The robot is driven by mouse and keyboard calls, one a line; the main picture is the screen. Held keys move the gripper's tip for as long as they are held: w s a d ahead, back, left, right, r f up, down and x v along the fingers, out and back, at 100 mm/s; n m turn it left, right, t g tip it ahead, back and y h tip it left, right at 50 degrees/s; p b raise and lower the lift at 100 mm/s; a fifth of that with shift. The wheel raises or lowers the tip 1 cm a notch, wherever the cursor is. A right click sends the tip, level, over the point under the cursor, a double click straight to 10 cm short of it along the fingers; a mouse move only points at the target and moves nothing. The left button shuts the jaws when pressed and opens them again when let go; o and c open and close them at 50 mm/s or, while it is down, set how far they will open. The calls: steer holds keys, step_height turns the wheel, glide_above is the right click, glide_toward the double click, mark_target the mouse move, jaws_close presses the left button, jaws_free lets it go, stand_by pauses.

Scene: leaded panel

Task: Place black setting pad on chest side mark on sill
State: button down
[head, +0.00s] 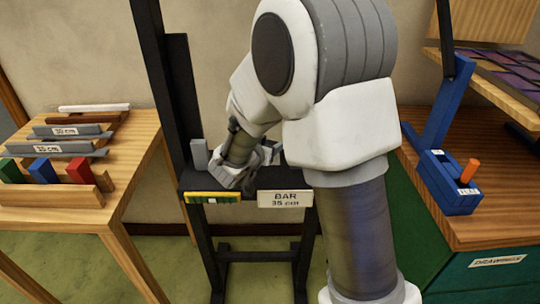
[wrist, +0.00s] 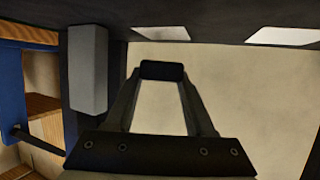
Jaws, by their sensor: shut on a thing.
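My gripper (wrist: 160,88) is shut on the small black setting pad (wrist: 162,70), which sits between its fingertips in the wrist view. In the head view my gripper (head: 238,172) is low over the dark sill (head: 190,183) of the black stand; the pad cannot be made out there. Two pale patches, one (wrist: 158,33) near the pad and one (wrist: 285,36) farther right, lie on a dark surface in the wrist view. I cannot tell which is the chest side mark. Whether the pad touches the sill is not clear.
A grey block (head: 200,154) stands at the sill's left; a grey block (wrist: 88,70) also shows in the wrist view. A label (head: 285,199) reads "BAR 35 cm". A table with bars (head: 70,132) is left. A chest with a blue fixture (head: 445,180) is right.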

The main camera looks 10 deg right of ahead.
steer(key=shift+f+b, duration=0.35)
steer(key=shift+f, duration=0.95)
steer(key=shift+f, duration=0.15)
steer(key=shift+c, duration=1.3)
jaws_free()
